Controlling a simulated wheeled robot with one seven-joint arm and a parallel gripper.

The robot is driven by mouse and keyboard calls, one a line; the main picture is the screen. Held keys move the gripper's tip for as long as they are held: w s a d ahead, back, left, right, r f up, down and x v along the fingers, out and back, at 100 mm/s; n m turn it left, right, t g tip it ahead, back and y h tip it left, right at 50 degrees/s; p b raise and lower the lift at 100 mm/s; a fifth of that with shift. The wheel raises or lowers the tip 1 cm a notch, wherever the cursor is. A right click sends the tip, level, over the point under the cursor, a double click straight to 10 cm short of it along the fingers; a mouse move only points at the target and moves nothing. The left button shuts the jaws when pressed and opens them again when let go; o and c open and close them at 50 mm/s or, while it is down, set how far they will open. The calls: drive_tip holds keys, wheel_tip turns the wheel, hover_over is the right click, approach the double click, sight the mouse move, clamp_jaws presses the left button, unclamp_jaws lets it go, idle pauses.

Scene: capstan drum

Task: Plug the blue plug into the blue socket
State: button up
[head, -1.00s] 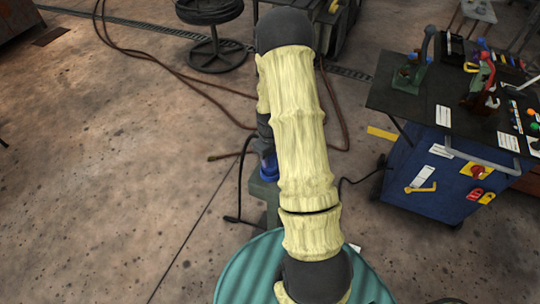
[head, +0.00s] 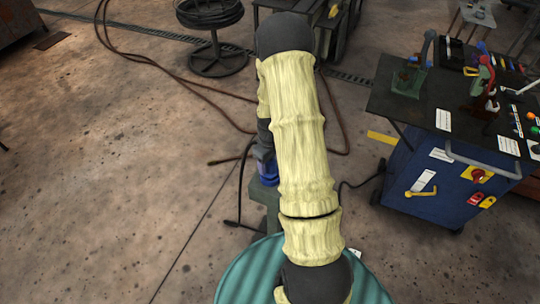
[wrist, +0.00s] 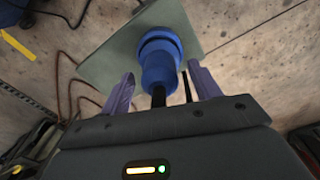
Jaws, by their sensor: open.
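A blue plug (wrist: 160,76) with a black cable stands between the spread fingers of my gripper (wrist: 161,68) in the wrist view. Clear gaps show beside both fingers, so my gripper is open around it without holding it. The plug's far end meets a wider blue ring, the blue socket (wrist: 161,42), on a grey-green plate (wrist: 105,50). They look joined, but I cannot tell how deep the plug sits. In the head view the blue parts (head: 267,172) show on a green stand (head: 265,195), partly hidden by my arm.
A blue tool cart (head: 430,185) with a dark, cluttered top stands at the right. A teal round surface (head: 245,275) is at the bottom. Cables (head: 170,60) and a reel stand (head: 215,60) lie farther back. The floor at the left is clear.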

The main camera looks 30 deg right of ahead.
wheel_tip(320, 180, up, 17)
drive_tip(key=shift+r+b, duration=0.2)
drive_tip(key=shift+b, duration=0.25)
idle(0.7)
drive_tip(key=s+a+r+m+t, duration=0.2)
drive_tip(key=s+a+m, duration=0.1)
drive_tip(key=s+a, duration=0.9)
drive_tip(key=shift+s+a+r+m+t, duration=0.25)
drive_tip(key=shift+a+r+m+t, duration=0.05)
drive_tip(key=shift+a, duration=0.45)
